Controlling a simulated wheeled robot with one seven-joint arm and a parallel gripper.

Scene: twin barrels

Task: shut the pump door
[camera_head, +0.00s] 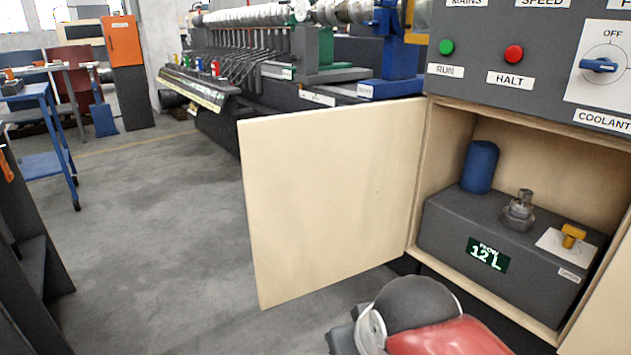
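The pump door is a pale wooden panel (330,195). It stands wide open, swung out to the left from the left edge of the wooden cabinet (440,150). Inside the open cabinet is a dark grey pump box (450,225) with a blue cylinder (480,167), a metal fitting (519,211), a yellow handle (571,235) and a green display reading 12 L. Part of my arm, red and grey, shows at the bottom centre in front of the cabinet. My gripper's fingers are not in view. I see nothing touching the door.
Another pale wooden panel (606,305) shows at the lower right edge. Above the cabinet is a grey control panel (520,75) with a green button, a red button and a blue knob. A large machine stands behind the door. The floor left of the door is clear.

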